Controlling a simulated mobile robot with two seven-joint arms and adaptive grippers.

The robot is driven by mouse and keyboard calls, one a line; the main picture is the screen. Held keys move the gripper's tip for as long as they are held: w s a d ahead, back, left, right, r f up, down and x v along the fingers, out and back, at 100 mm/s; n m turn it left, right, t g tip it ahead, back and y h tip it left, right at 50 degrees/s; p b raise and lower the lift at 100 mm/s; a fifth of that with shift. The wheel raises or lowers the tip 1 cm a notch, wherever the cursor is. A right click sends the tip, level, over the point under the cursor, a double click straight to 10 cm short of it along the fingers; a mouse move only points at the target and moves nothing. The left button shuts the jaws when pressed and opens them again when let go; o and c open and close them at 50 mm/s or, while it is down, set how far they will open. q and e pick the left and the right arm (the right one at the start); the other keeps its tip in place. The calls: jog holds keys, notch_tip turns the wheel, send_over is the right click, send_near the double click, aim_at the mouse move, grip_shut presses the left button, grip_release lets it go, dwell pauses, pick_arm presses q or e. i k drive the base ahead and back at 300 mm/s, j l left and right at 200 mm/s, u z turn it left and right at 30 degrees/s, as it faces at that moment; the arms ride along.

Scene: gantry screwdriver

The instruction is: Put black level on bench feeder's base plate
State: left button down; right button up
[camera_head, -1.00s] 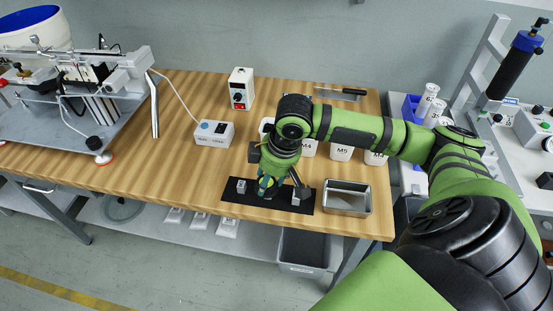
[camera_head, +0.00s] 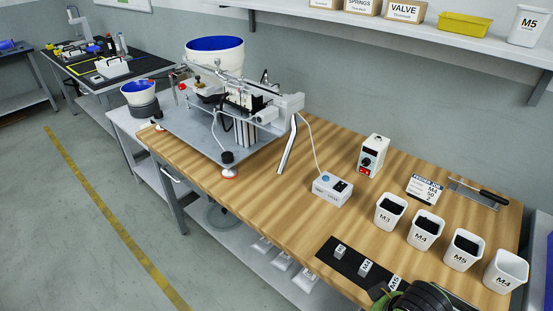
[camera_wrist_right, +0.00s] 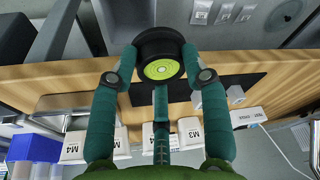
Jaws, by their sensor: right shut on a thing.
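The black level is a round black puck with a yellow-green bubble face (camera_wrist_right: 159,69). In the right wrist view my right gripper (camera_wrist_right: 157,80) is shut on it, with fingers on either side. The level overlaps the table's front edge in that view; its height above the table is unclear. In the head view only part of my right arm (camera_head: 425,297) shows at the bottom edge, and the level is hidden. The bench feeder (camera_head: 238,100) stands at the table's far left on its grey base plate (camera_head: 190,138). My left gripper is not in view.
A black mat (camera_head: 325,254) with small labelled blocks lies at the front edge. White bins (camera_head: 389,213), a control box (camera_head: 332,190) and a power unit (camera_head: 373,156) stand on the table.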

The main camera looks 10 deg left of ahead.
aim_at(198, 137)
jog(key=i+j+z, duration=0.15)
jog(key=j+z, duration=0.2)
jog(key=z, duration=0.15)
jog(key=i+j+z, duration=0.1)
jog(key=j+z, duration=0.7)
jog(key=z, duration=0.15)
jog(key=j+z, duration=0.1)
jog(key=j, duration=0.45)
jog(key=k+j+z, duration=0.1)
jog(key=j, duration=0.4)
jog(key=k+j+z, duration=0.1)
jog(key=j, duration=0.45)
jog(key=k+j+z, duration=0.15)
jog(key=j, duration=0.35)
jog(key=i, duration=0.05)
